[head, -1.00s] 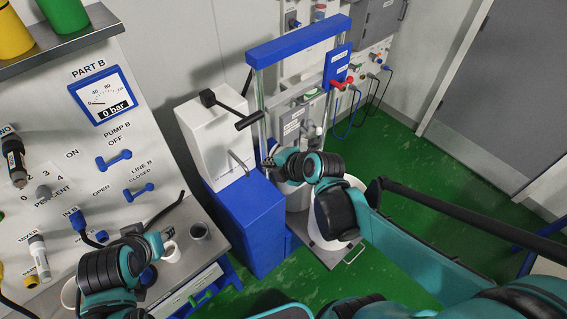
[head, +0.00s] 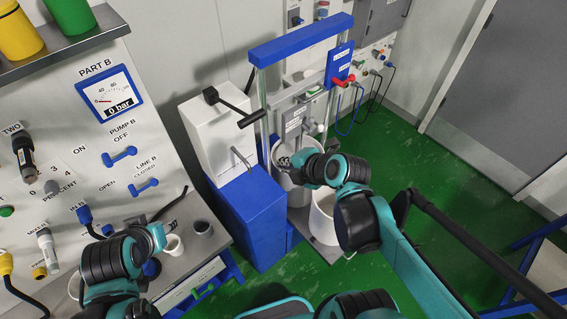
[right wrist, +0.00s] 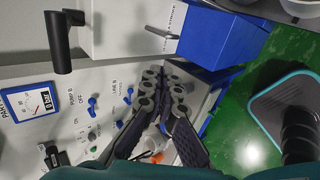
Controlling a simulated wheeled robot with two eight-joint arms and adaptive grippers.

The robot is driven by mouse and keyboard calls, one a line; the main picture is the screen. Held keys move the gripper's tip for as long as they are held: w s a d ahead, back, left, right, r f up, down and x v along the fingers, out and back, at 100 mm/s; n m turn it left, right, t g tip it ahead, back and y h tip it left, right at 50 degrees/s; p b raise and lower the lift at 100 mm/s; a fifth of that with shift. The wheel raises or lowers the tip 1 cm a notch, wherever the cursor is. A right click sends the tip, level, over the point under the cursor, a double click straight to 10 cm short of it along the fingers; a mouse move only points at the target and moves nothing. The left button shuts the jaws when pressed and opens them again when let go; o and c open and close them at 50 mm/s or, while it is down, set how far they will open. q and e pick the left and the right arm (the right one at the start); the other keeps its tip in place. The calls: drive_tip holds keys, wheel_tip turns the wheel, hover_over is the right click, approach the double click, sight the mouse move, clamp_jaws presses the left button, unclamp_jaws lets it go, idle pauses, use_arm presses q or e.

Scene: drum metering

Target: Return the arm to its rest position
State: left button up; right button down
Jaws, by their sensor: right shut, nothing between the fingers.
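My right arm reaches in from the lower right of the head view. Its gripper (head: 285,162) is shut and empty, in front of the drum press beside the blue cabinet. In the right wrist view the dark fingers of this gripper (right wrist: 165,82) come together with nothing between them, the wall panel behind. My left arm stands at the lower left of the head view over the bench.
A blue cabinet (head: 247,222) with a white box and black handle stands beside the press's blue crossbar (head: 300,40).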

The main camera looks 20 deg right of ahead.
idle(0.7)
drive_tip(key=s+d+f+m+g+h+b, duration=0.1)
drive_tip(key=s+f+m+b, duration=0.3)
drive_tip(key=f+m+b, duration=0.6)
drive_tip(key=s+d+f+m+h+b, duration=0.1)
drive_tip(key=s+f+m+b, duration=0.3)
drive_tip(key=f+m+b, duration=0.6)
drive_tip(key=shift+d+f+m+g+h+b, duration=0.45)
drive_tip(key=shift+m+h, duration=0.35)
drive_tip(key=shift+m, duration=0.4)
drive_tip(key=shift+a, duration=0.1)
